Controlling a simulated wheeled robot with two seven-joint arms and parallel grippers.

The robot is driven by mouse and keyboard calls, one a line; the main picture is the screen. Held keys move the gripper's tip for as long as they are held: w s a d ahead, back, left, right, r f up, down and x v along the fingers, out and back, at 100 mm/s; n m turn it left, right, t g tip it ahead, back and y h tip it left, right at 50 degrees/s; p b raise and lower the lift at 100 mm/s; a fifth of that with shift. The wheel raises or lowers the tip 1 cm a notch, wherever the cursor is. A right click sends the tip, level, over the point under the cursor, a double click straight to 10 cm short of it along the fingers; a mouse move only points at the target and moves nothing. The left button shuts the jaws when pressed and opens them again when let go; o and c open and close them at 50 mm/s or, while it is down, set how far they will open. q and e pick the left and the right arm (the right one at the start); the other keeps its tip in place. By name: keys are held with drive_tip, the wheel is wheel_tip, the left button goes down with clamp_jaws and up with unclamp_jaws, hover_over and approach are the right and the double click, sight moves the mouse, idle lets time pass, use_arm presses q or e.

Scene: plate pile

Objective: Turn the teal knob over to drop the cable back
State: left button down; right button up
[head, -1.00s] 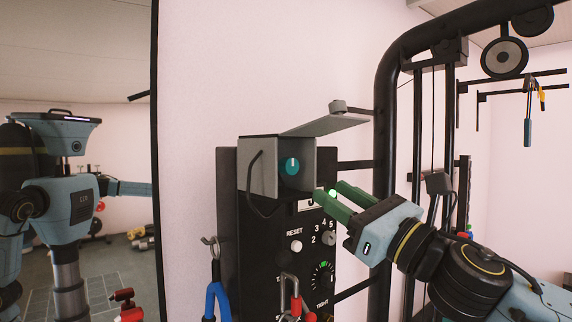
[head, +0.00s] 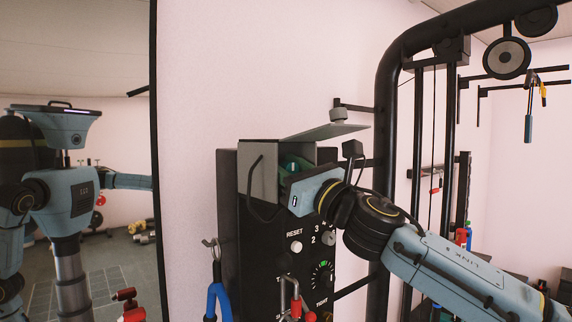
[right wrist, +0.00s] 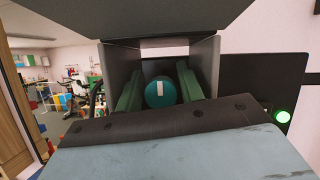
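The teal knob (right wrist: 160,94) is round with a white mark pointing up, set inside the grey hooded housing (head: 258,170) on top of the black control panel. My right gripper (head: 293,166) reaches into the housing from the right. In the right wrist view its two green fingers (right wrist: 159,90) stand apart, one on each side of the knob, and do not look closed on it. In the head view the gripper mostly hides the knob. The cable the task names cannot be made out for certain. My left gripper is not in view.
A raised grey lid (head: 325,131) stands over the housing. The panel front (head: 262,235) carries a reset button (head: 295,247), a dial (head: 321,276) and hooks with coloured handles. A black rack frame (head: 385,110) rises on the right. A mirror (head: 90,200) on the left shows my reflection.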

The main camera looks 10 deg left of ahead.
drive_tip(key=shift+c, duration=0.4)
drive_tip(key=c, duration=0.6)
drive_tip(key=shift+m+t, duration=0.3)
drive_tip(key=shift+m, duration=0.3)
drive_tip(key=m+t+h+p, duration=0.1)
drive_tip(key=m, duration=0.1)
drive_tip(key=m+t+h+p, duration=0.1)
drive_tip(key=m, duration=0.2)
drive_tip(key=shift+w+r+p, duration=0.1)
drive_tip(key=shift+p, duration=0.3)
drive_tip(key=shift+w+d+m+t+h+p, duration=0.1)
drive_tip(key=shift+m+t+h+p, duration=0.3)
drive_tip(key=shift+m, duration=0.6)
drive_tip(key=shift+d+m+t+h+p, duration=0.1)
drive_tip(key=shift+m+t+h+p, duration=0.1)
drive_tip(key=shift+m+h+p, duration=0.6)
drive_tip(key=shift+m, duration=0.4)
drive_tip(key=shift+y, duration=0.3)
